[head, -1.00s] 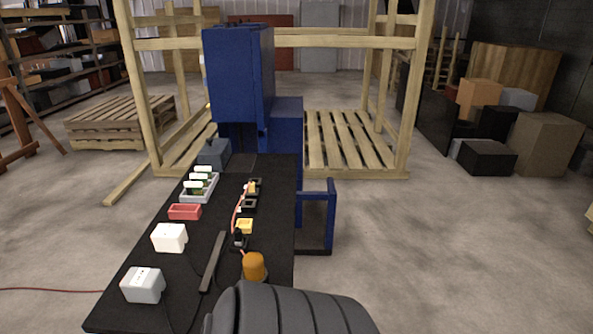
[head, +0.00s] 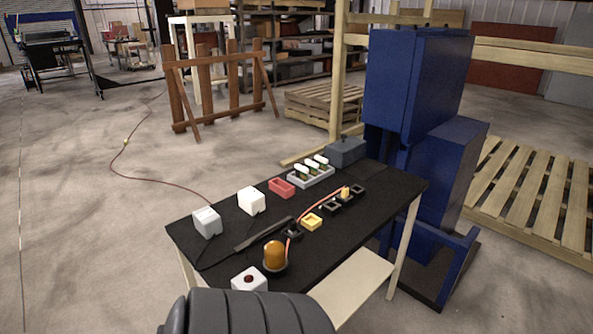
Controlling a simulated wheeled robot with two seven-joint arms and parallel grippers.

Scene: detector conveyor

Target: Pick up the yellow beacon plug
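The small yellow plug (head: 345,192) is at the far right part of the black table, at one of the dark sockets. Whether it is seated in that socket is too small to tell. A thin orange-red cable (head: 316,207) leads from it toward the amber beacon (head: 275,254) near the table's front edge. A yellow open square socket (head: 312,222) lies between them, with dark sockets (head: 331,207) beside the cable. Neither of my grippers is in view.
A blue machine (head: 415,90) stands right behind. Floor at left is mostly clear.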

